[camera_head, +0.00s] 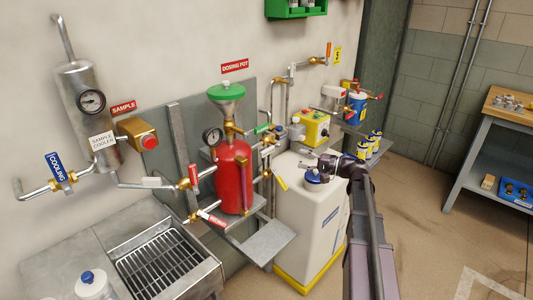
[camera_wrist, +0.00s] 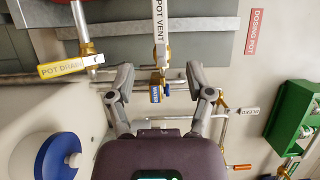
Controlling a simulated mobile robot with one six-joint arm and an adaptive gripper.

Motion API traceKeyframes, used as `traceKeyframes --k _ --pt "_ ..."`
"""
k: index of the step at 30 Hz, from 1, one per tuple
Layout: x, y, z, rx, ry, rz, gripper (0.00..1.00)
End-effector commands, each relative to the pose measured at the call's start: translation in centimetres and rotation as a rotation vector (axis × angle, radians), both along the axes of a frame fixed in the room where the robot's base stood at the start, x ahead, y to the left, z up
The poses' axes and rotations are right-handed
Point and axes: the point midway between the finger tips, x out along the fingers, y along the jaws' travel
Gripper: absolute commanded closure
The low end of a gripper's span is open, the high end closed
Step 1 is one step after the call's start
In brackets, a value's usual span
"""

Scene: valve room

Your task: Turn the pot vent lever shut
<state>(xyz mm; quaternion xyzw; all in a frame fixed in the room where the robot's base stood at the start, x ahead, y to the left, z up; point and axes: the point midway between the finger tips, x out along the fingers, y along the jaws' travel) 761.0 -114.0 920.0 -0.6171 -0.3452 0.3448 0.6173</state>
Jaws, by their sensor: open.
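The pot vent lever (camera_wrist: 161,30) shows in the wrist view as a pale handle lettered POT VENT, running from the top edge down to a brass valve body with a small blue-and-yellow piece (camera_wrist: 156,93) at its end. My gripper (camera_wrist: 158,80) is open and empty. Its two fingers stand to the left and right of that piece in the picture, apart from it. In the head view my gripper (camera_head: 326,162) is beside the pipework right of the red dosing pot (camera_head: 232,172). I cannot single out the vent lever there.
The yellow pot drain lever (camera_wrist: 62,67) is left of my gripper in the wrist view. A white tank (camera_head: 308,215) with a blue cap stands below my gripper in the head view. A green wall box (camera_wrist: 290,115) is at the right. Open floor lies right of my arm.

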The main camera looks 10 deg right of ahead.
Motion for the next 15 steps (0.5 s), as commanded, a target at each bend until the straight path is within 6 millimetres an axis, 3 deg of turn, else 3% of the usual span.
traceKeyframes --k 15 --pt "3.1 5.2 0.0 -0.001 0.001 0.005 0.33"
